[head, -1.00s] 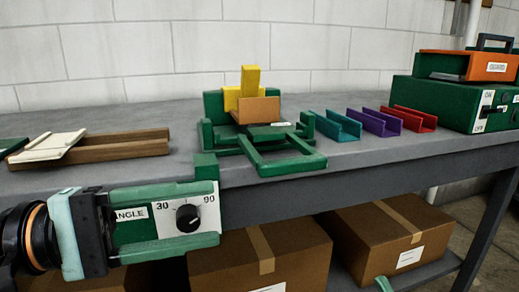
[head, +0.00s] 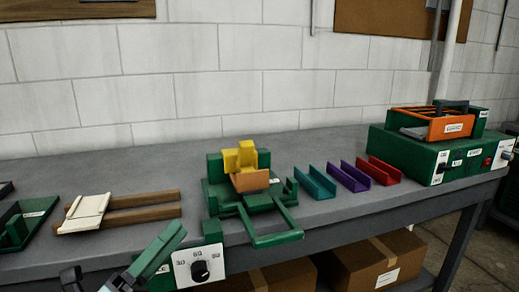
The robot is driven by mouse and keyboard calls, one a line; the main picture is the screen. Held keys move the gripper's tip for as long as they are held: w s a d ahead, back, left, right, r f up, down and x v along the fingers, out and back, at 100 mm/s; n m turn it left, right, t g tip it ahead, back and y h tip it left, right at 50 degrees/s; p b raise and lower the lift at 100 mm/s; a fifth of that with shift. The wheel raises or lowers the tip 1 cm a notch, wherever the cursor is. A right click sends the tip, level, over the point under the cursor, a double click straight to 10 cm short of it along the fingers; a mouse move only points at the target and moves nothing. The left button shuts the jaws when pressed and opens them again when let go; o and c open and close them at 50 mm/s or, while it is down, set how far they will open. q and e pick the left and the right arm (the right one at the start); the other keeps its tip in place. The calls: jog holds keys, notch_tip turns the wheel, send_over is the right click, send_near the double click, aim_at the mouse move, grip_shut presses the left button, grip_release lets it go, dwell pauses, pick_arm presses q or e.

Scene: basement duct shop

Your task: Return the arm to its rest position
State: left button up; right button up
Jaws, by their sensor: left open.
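My left gripper (head: 152,258) is at the bottom left of the head view, in front of the bench edge. It is open, with a green finger slanting up and right; nothing shows held in it. It is just left of the white angle dial panel (head: 183,270) with its black knob (head: 200,271), and overlaps the panel's left part in the picture. Most of the left arm is below the frame. My right gripper is not in view.
A green machine with a yellow block (head: 239,157) stands on the grey bench (head: 310,217). Teal (head: 316,182), purple (head: 348,176) and red (head: 384,170) channels lie to its right, then a green box with an orange top (head: 435,124). Wooden rails (head: 145,208) lie left. Cardboard boxes (head: 372,262) sit below.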

pick_arm(q)
jog(key=s+a+f+n+g+y+p, duration=0.1)
jog(key=a+f+n+y+p, duration=0.1)
jog(key=f+n+y+p, duration=0.6)
jog(key=s+a+f+n+g+y+p, duration=0.15)
jog(key=a+f+n+y, duration=0.35)
jog(key=n, duration=0.8)
jog(key=s+d+f+n+g+p, duration=0.2)
jog(key=s+f+n+g+p, duration=0.1)
jog(key=s+f, duration=0.3)
jog(key=s+d+f+n+g+p, duration=0.2)
jog(key=s+f+n+g+p, duration=0.1)
jog(key=s+f+n, duration=0.3)
jog(key=s+f+p, duration=0.1)
jog(key=s, duration=0.1)
jog(key=shift+s+d+f, duration=0.2)
jog(key=shift+s+d, duration=0.1)
jog(key=shift+s, duration=0.1)
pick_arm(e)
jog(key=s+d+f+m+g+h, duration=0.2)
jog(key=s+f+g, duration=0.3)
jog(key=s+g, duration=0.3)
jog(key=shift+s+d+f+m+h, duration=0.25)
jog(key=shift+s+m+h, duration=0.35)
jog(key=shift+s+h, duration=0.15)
pick_arm(q)
jog(key=shift+w, duration=0.1)
